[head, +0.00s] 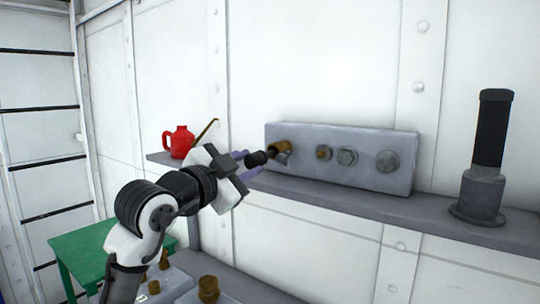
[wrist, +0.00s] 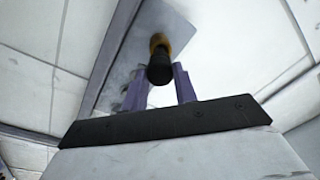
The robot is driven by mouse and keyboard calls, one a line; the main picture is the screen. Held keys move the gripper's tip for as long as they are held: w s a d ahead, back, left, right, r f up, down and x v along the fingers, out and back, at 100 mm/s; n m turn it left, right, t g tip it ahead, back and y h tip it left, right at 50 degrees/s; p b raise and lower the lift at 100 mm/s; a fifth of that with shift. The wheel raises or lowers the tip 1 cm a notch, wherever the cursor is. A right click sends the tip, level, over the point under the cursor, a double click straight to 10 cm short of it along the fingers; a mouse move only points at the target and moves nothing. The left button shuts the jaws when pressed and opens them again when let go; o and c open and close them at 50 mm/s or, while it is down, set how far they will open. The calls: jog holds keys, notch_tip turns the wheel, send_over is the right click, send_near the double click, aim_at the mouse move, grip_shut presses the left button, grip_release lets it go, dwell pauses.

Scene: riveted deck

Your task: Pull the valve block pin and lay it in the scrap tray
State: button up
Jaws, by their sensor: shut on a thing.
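The grey valve block (head: 345,165) sits on the wall shelf. A pin with a black grip (head: 256,158) and a brass collar (head: 282,147) is at the left end of the block's front face. My gripper (head: 250,160) reaches it from the left, its purple fingers shut on the black grip. In the wrist view the black grip (wrist: 160,68) lies between the two fingers (wrist: 160,88), with the brass collar beyond it against the block. How deep the pin sits is hidden. I cannot make out the scrap tray for certain.
A red can (head: 179,142) with a thin spout stands on the shelf (head: 300,190) to the left. A black-topped cylinder (head: 490,150) stands at the right. Below are a green table (head: 85,245) and grey surfaces with brass fittings (head: 208,287), partly behind my arm.

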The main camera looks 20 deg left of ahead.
jog(key=shift+b+v, duration=0.35)
jog(key=shift+v, duration=1.25)
